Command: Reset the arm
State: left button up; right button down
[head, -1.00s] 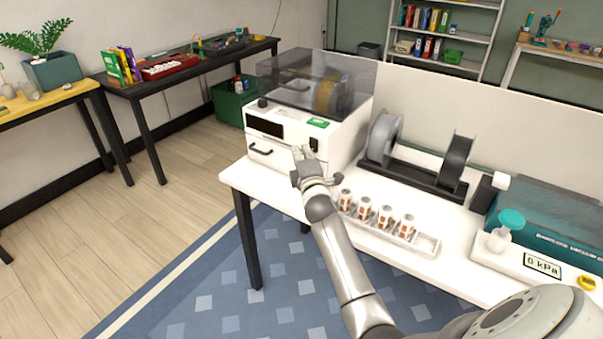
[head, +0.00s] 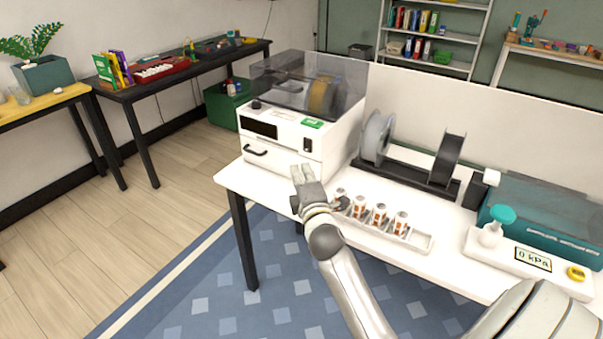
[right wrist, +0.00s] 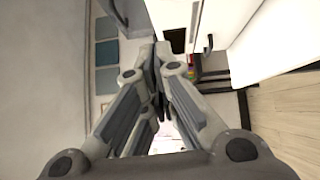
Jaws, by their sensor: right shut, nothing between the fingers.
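My right arm reaches in from the lower right of the head view. Its gripper (head: 299,177) is over the left part of the white table (head: 232,176), in front of the white machine (head: 283,140) with the smoky clear lid. The gripper is shut and holds nothing. In the right wrist view its fingers (right wrist: 158,62) meet at the tips. It looks apart from the machine's front. My left gripper is not in view.
A white tray (head: 421,242) with several small printed containers stands right beside the gripper. Behind it are spools on a black holder (head: 404,185). Floor at the left is clear.

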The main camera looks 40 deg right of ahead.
dwell(0.5)
jog(key=s+a+f+m+g+y, duration=0.1)
jog(key=s+a+f+g+y, duration=0.15)
jog(key=f, duration=0.95)
jog(key=s+a+f+m+g+y, duration=0.15)
jog(key=a+f, duration=0.25)
jog(key=f, duration=0.9)
jog(key=s+a+f+m+g+y, duration=0.1)
jog(key=s+a+f+g, duration=0.1)
jog(key=s+f, duration=0.45)
jog(key=s+a+f+m+g, duration=0.2)
jog(key=s+f, duration=0.1)
jog(key=f, duration=0.6)
jog(key=s+a+f+m+g+y, duration=0.1)
jog(key=s+a+f+g, duration=0.1)
jog(key=s+f, duration=0.45)
jog(key=s+a+f+m+g+y, duration=0.1)
jog(key=s+a+f+g, duration=0.1)
jog(key=s+f, duration=0.45)
jog(key=s+f+m+g, duration=0.2)
jog(key=s+f, duration=0.1)
jog(key=s, duration=0.9)
jog(key=s+a+f+m+g, duration=0.1)
jog(key=s+f+m+g, duration=0.1)
jog(key=s, duration=1.1)
jog(key=shift+s+a+f+p, duration=0.2)
jog(key=shift+f+p, duration=0.2)
jog(key=shift+f, duration=0.4)
jog(key=shift+w+a, duration=0.1)
jog(key=shift+w, duration=0.05)
